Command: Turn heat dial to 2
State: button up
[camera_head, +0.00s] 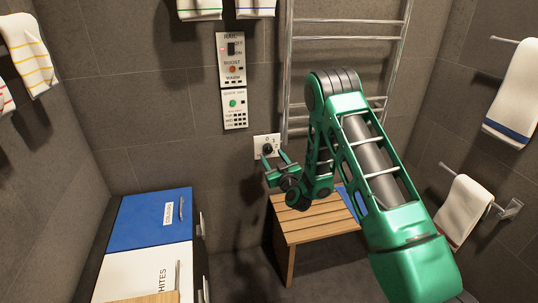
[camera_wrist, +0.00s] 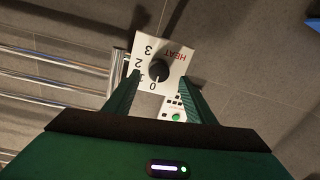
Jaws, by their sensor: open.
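The heat dial is a black knob (camera_wrist: 158,71) on a white wall plate (camera_wrist: 172,52). In the wrist view the plate appears rotated, with HEAT and the numbers 0, 1, 2 and 3 around the knob. Which number the knob points to is not clear. In the head view the plate (camera_head: 259,142) is on the back wall, left of the towel rail. My gripper (camera_head: 273,158) is just in front of it. In the wrist view my gripper (camera_wrist: 158,78) is open, its fingers spread either side of the knob's line, with no clear contact.
A control panel (camera_head: 231,59) with switches and a smaller green-button panel (camera_head: 235,109) are above the dial. The metal towel rail (camera_head: 345,38) is close on the right. A wooden stool (camera_head: 310,220) stands below, and a blue-lidded bin (camera_head: 145,222) is lower left.

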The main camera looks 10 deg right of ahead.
aim_at(269, 150)
jog(key=shift+w+d+r, duration=0.1)
jog(key=shift+w+r, duration=0.05)
jog(key=shift+w, duration=1.9)
jog(key=c, duration=1)
